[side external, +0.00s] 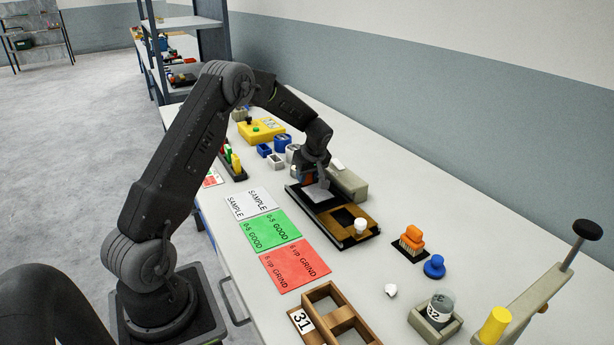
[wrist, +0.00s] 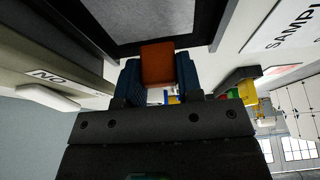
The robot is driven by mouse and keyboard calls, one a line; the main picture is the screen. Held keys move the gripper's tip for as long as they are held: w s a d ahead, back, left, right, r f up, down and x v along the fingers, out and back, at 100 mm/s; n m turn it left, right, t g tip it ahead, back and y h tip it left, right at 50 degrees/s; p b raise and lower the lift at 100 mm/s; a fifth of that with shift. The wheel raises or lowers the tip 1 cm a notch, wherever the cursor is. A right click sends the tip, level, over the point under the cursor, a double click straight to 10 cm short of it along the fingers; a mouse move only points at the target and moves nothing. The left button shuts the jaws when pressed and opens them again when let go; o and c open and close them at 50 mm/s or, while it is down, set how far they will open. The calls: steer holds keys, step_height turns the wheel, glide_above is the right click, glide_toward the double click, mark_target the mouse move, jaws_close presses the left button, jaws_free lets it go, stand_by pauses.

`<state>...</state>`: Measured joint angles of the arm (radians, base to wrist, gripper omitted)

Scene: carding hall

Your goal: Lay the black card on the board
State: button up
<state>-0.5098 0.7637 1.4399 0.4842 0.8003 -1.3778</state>
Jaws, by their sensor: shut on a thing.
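My gripper (wrist: 158,75) is shut on a small orange-brown block (wrist: 158,64), held between its two blue fingers. In the side view my gripper (side external: 315,182) is low over the left end of a black-edged tray (side external: 358,240). A pale grey panel (side external: 318,193) lies there; in the wrist view a grey panel (wrist: 160,18) in a dark frame is just beyond the block. The tray's right part is a brown board (side external: 328,218) with a dark square (side external: 343,217). I cannot tell whether the held block belongs to the black card; no separate black card is clear.
A grey box (side external: 347,184) stands close behind the tray. White (side external: 249,203), green (side external: 270,231) and red (side external: 294,265) sheets lie in front. A white knob (side external: 361,226) stands on the tray's right end. A wooden tray (side external: 331,321) and orange brush (side external: 412,238) are further right.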

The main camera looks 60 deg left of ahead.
steer(key=shift+f, duration=0.3)
steer(key=shift+f, duration=0.2)
steer(key=o, duration=0.9)
steer(key=shift+r, duration=0.1)
